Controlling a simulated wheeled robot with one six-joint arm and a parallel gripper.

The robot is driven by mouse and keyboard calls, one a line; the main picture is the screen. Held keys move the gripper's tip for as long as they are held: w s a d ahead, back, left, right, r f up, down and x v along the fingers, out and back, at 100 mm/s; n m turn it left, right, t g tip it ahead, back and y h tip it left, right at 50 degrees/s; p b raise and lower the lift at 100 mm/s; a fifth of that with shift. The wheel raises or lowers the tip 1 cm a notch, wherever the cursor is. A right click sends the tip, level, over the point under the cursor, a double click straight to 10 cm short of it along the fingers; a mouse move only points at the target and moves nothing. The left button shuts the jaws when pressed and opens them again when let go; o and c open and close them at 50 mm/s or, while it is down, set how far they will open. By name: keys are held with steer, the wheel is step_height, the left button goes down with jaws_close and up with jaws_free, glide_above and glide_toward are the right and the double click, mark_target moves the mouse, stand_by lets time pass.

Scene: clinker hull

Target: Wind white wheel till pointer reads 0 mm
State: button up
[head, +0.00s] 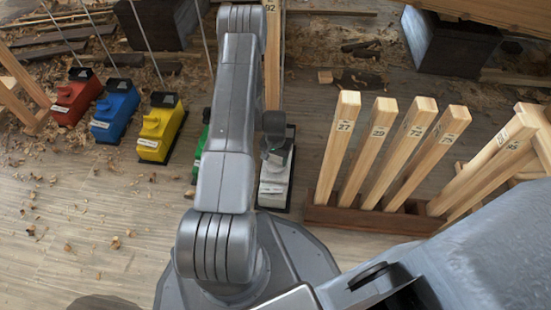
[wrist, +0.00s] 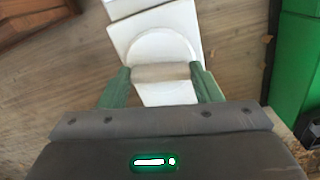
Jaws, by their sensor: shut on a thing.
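The white unit (head: 274,190) stands on the floor right of the green one, partly hidden by my arm and gripper. In the wrist view its white wheel (wrist: 158,45) is a pale round disc on the white body, with a tan bar (wrist: 160,71) across its near side. My gripper (wrist: 159,72) has its two green fingers at the ends of this bar, shut on the wheel. In the head view my gripper (head: 277,155) is right above the white unit. I cannot make out a pointer or millimetre scale in either view.
Red (head: 76,96), blue (head: 115,110) and yellow (head: 162,128) units stand to the left. The green unit (head: 201,140) is close on the left, mostly behind my arm. A rack (head: 370,218) of numbered wooden sticks stands to the right. Shavings litter the floor.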

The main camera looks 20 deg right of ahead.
steer(key=o, duration=1)
step_height(320, 180, up, 14)
steer(key=p, duration=0.4)
steer(key=shift+p, duration=0.4)
steer(key=shift+f, duration=0.1)
